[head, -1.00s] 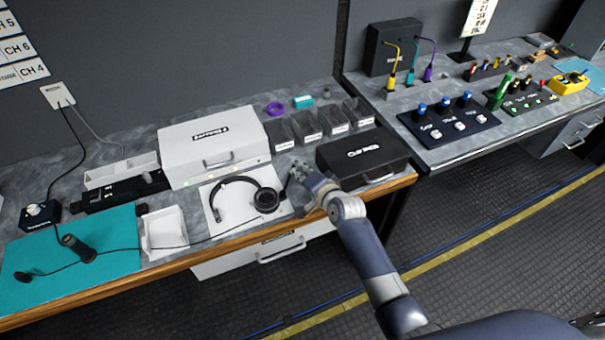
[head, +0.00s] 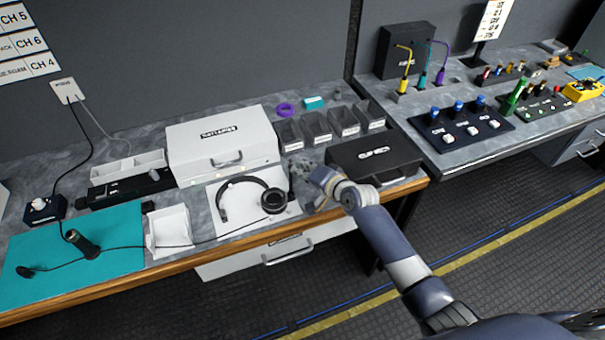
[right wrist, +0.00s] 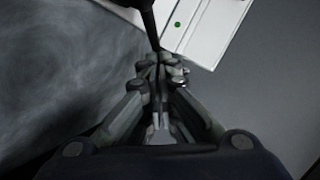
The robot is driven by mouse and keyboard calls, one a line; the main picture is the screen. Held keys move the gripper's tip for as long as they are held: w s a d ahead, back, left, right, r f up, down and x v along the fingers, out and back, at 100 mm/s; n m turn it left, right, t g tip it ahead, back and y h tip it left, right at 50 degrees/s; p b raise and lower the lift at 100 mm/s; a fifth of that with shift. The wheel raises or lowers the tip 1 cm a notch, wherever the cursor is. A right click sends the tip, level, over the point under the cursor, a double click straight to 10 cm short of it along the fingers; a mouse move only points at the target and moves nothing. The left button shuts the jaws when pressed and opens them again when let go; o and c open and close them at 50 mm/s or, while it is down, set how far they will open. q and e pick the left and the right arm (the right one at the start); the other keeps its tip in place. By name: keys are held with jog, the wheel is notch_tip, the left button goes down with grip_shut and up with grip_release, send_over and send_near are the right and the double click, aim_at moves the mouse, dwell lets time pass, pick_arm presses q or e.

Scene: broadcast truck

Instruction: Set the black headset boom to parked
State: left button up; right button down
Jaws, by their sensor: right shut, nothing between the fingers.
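The black headset (head: 240,181) lies on a white sheet (head: 228,228) near the counter's front edge. Its round ear cup (head: 273,200) is at the right end of the headband. My right gripper (head: 302,182) is just right of the ear cup, low over the counter. In the right wrist view the gripper (right wrist: 157,62) is shut and empty. A dark rod-like piece (right wrist: 149,22), perhaps part of the headset, meets the fingertips in the picture; I cannot tell whether they touch. My left gripper is out of view.
A white case (head: 222,145) stands behind the headset, and a black case (head: 375,160) is close right of my gripper. Open dark bins (head: 318,125) stand behind. A white tray (head: 168,230) and teal mat (head: 120,250) lie left.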

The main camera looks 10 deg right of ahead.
jog(key=shift+w+a+r, duration=0.1)
jog(key=shift+w+a, duration=0.15)
jog(key=shift+a, duration=0.3)
jog(key=shift+w+a+p, duration=0.2)
jog(key=shift+a+p, duration=0.05)
jog(key=shift+p, duration=0.05)
jog(key=shift+a, duration=0.25)
